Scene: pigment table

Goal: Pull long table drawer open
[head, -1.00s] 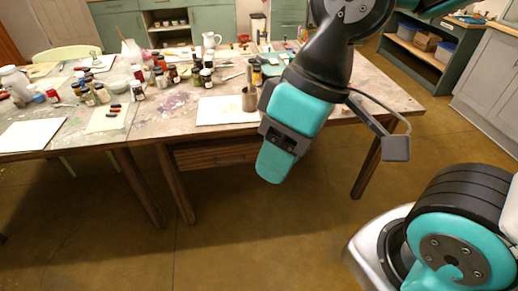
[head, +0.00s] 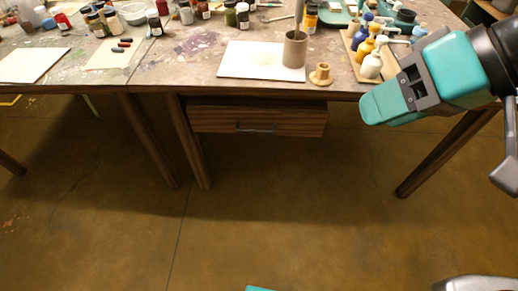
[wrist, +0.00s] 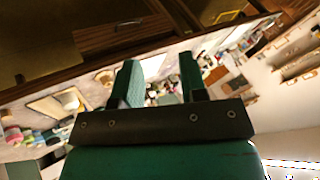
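The long table (head: 190,78) has a paint-stained top and brown wooden legs. Its wooden drawer (head: 300,118) hangs under the front edge and looks shut, with a thin metal handle (head: 257,128) across its front. My gripper (head: 378,107) is to the right of the drawer, near the table's front edge, apart from the handle. In the tilted wrist view the two green fingers (wrist: 159,82) are spread with nothing between them, so it is open. The drawer front (wrist: 100,38) also shows at the top of that view.
On the table above the drawer are a white sheet (head: 248,66), a brown cup (head: 294,50) and a small wooden spool (head: 321,75). Pump bottles (head: 371,66) stand beside my gripper. Table legs (head: 440,155) flank the drawer. The floor (head: 290,210) in front is clear.

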